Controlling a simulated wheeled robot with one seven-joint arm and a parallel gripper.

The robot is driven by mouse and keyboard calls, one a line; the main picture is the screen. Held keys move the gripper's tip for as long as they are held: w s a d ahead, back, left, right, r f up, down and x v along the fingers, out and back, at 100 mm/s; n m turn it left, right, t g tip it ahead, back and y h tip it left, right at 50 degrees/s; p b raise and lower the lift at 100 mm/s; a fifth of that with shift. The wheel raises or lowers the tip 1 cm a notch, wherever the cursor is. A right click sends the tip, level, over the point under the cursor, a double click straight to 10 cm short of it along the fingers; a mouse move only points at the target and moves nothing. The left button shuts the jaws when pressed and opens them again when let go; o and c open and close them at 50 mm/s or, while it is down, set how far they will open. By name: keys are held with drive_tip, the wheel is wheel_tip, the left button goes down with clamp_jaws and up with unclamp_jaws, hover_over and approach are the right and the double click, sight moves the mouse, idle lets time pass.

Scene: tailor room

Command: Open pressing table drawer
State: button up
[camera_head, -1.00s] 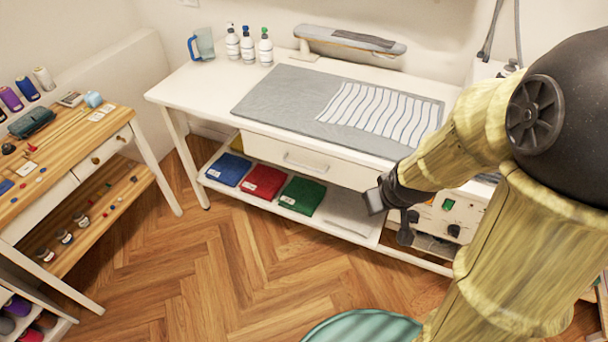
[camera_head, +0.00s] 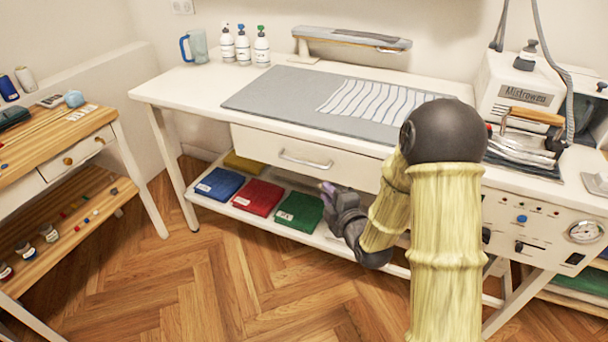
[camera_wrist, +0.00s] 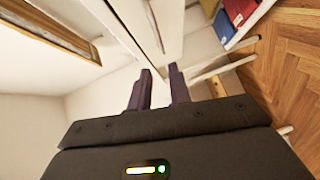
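The pressing table (camera_head: 185,88) is white, with a wide white drawer (camera_head: 260,148) under its top. The drawer front looks flush, so the drawer appears shut. Its metal bar handle (camera_head: 305,162) is at the middle of the front. My gripper (camera_head: 328,190) is below and slightly right of the handle, in front of the lower shelf, apart from the handle. In the wrist view the two dark fingers (camera_wrist: 160,80) stand apart with nothing between them. A pale front fills the area beyond them; I cannot surely make out the handle there.
Folded blue (camera_head: 219,184), red (camera_head: 258,197) and green (camera_head: 299,211) cloths lie on the lower shelf. A grey mat with striped cloth (camera_head: 375,108) lies on top. A steam iron station (camera_head: 520,90) stands right. A wooden workbench (camera_head: 50,150) is left. The floor between is clear.

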sight(305, 164)
drive_tip(key=shift+r, duration=0.1)
drive_tip(key=x, duration=1.7)
drive_tip(key=shift+w, duration=0.25)
clamp_jaws()
